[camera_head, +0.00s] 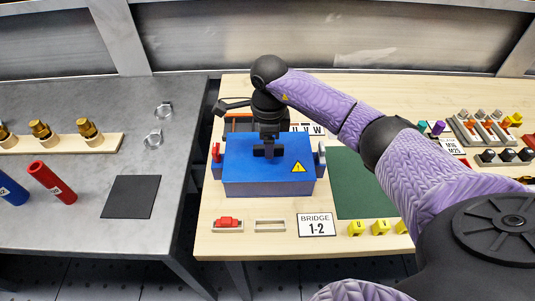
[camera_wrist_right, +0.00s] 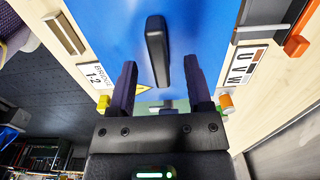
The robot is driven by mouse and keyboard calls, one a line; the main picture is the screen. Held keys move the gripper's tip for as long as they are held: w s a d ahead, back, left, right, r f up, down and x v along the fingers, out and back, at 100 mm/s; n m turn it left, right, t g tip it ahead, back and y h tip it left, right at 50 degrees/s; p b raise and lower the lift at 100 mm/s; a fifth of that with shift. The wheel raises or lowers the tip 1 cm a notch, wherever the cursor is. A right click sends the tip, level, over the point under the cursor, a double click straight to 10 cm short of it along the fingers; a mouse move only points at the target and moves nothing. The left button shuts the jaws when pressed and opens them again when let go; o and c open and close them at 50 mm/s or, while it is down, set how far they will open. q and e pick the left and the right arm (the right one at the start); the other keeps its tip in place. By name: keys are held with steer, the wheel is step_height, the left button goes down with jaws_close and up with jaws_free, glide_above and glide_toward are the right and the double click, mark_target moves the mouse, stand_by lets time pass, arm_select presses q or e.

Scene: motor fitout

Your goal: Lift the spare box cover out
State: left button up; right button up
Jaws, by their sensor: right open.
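A blue box cover (camera_head: 250,178) with a yellow warning triangle sits on the wooden table. It fills the middle of the right wrist view (camera_wrist_right: 205,30). A black bar handle (camera_wrist_right: 157,50) stands on the cover's top. My right gripper (camera_head: 268,150) is over the cover's top, fingers pointing down, and hides most of the handle in the head view. In the wrist view my right gripper (camera_wrist_right: 161,75) is open, one finger on each side of the handle's line, with gaps to it. Whether the handle is fully between the fingertips I cannot tell. My left gripper is not in view.
A red clip (camera_head: 217,152) and a grey clip (camera_head: 321,160) flank the cover. A "BRIDGE 1-2" card (camera_head: 317,225), a red part in a holder (camera_head: 227,224) and yellow tags (camera_head: 380,227) lie in front. A green mat (camera_head: 350,185) is right; a black mat (camera_head: 131,197) lies on the grey table.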

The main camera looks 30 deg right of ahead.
steer(key=shift+f, duration=0.5)
jaws_close()
stand_by(1.0)
